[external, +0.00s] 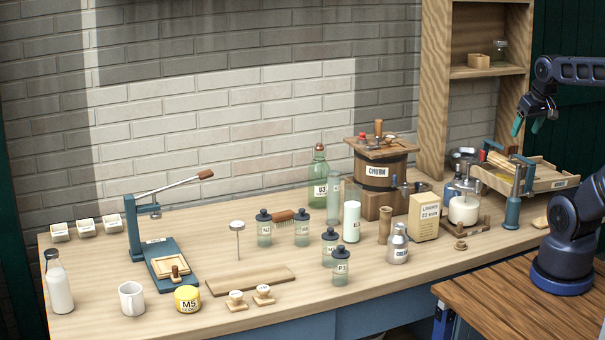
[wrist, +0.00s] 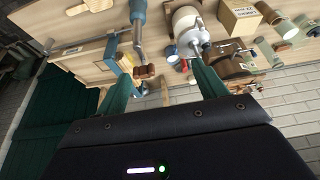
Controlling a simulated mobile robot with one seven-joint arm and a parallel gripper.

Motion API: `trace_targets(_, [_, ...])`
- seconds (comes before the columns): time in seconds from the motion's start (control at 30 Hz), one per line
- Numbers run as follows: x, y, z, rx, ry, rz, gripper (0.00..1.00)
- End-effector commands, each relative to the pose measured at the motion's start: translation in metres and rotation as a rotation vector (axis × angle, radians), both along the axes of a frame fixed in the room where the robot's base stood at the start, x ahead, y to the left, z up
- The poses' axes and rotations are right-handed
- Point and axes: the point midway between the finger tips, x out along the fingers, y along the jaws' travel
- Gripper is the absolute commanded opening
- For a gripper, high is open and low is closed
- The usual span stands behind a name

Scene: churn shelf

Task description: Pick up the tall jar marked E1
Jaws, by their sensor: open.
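The tall jar (external: 352,212) is a clear glass cylinder with pale contents. It stands upright on the bench in front of the churn; its small label looks like E1 but is hard to read. I cannot pick it out surely in the wrist view. My gripper (external: 527,126) is open and empty, high above the bench's right end, well to the right of the jar. In the wrist view my gripper (wrist: 158,75) shows two green fingers spread wide, with nothing between them held.
The wooden churn (external: 386,165), green bottle (external: 318,178), linseed carton (external: 424,216) and metal can (external: 398,246) crowd around the jar. Dark-capped bottles (external: 341,268) stand in front. A wooden tray (external: 545,176) and blue post tool (external: 514,200) lie below my gripper. A shelf (external: 432,90) rises behind.

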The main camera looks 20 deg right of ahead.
Motion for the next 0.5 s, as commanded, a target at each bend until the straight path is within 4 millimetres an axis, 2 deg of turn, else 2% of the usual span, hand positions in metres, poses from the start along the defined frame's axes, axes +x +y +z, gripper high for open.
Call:
trace_targets(0.13, [0.005, 0.003, 0.002, -0.008, 0.006, 0.026, 0.71])
trace_targets(0.23, [0.018, 0.010, 0.006, -0.027, 0.020, 0.092, 0.71])
trace_targets(0.5, [0.074, 0.051, 0.017, -0.116, 0.078, 0.402, 0.71])
